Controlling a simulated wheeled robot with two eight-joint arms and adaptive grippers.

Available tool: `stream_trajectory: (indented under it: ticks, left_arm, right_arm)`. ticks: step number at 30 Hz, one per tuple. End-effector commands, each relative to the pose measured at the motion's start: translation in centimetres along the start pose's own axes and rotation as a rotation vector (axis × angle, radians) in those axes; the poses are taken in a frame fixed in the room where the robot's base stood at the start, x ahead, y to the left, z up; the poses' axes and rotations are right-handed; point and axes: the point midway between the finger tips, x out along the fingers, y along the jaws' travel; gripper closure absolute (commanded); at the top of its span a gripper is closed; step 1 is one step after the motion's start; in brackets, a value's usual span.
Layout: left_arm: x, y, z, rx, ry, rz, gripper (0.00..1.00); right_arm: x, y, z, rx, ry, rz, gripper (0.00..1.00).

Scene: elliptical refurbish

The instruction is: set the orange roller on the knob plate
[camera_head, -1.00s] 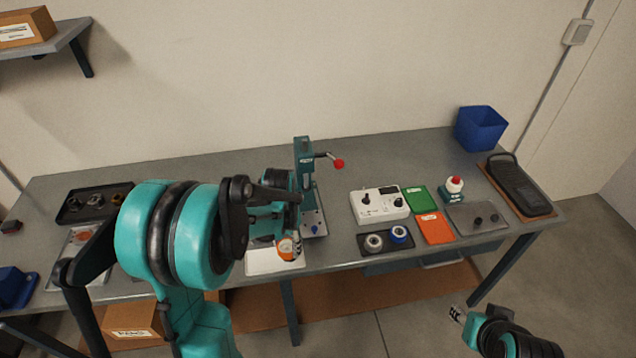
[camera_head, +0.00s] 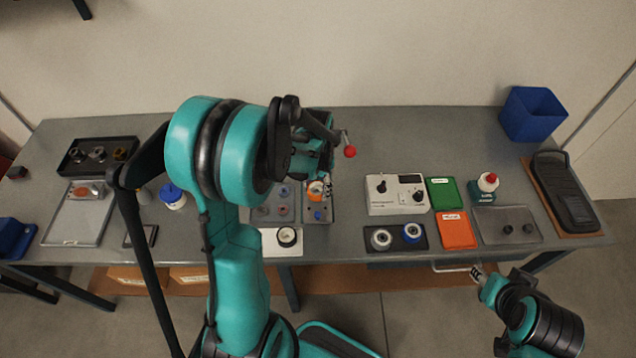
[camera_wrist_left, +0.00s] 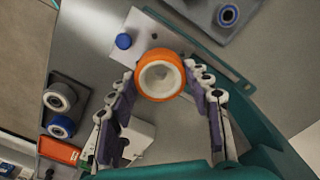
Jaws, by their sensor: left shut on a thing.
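The orange roller (camera_head: 316,188) has a white core. My left gripper (camera_wrist_left: 160,72) is shut on it, and the roller (camera_wrist_left: 158,92) sits between the fingertips in the left wrist view. It is over the grey base plate (camera_head: 326,214) of the lever press, which bears a blue knob (camera_wrist_left: 123,41). Whether roller and base touch, I cannot tell. A grey plate (camera_head: 487,233) with two black knobs (camera_head: 507,229) lies at the right of the bench. My right gripper (camera_head: 477,272) is low at the bench's front; its jaw state is unclear.
The press lever has a red ball (camera_head: 350,151). A black tray (camera_head: 396,249) holds a grey and a blue roller. A white control box (camera_head: 396,208), a green box (camera_head: 445,193) and an orange box (camera_head: 457,230) stand nearby. A dark-and-white ring (camera_head: 287,237) sits front centre.

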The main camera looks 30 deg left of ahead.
Motion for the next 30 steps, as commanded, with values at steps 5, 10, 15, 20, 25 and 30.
stream_trajectory:
  ticks: [5,10,15,20,25,30]
  left_arm:
    - [2.4,0.0,0.0,0.0,0.0,0.0,0.8]
    - [3.5,0.0,0.0,0.0,0.0,0.0,0.8]
    - [3.7,0.0,0.0,0.0,0.0,0.0,0.8]
    - [3.6,0.0,0.0,0.0,0.0,0.0,0.8]
    - [3.6,0.0,0.0,0.0,0.0,0.0,0.8]
    - [3.6,0.0,0.0,0.0,0.0,0.0,0.8]
  right_arm:
    - [1.5,0.0,1.0,0.0,0.0,0.0,0.6]
    - [2.1,0.0,1.5,0.0,0.0,0.0,0.6]
    - [2.1,0.0,1.5,0.0,0.0,0.0,0.6]
    - [2.1,0.0,1.5,0.0,0.0,0.0,0.6]
    - [2.1,0.0,1.5,0.0,0.0,0.0,0.6]
    - [2.2,0.0,1.5,0.0,0.0,0.0,0.6]
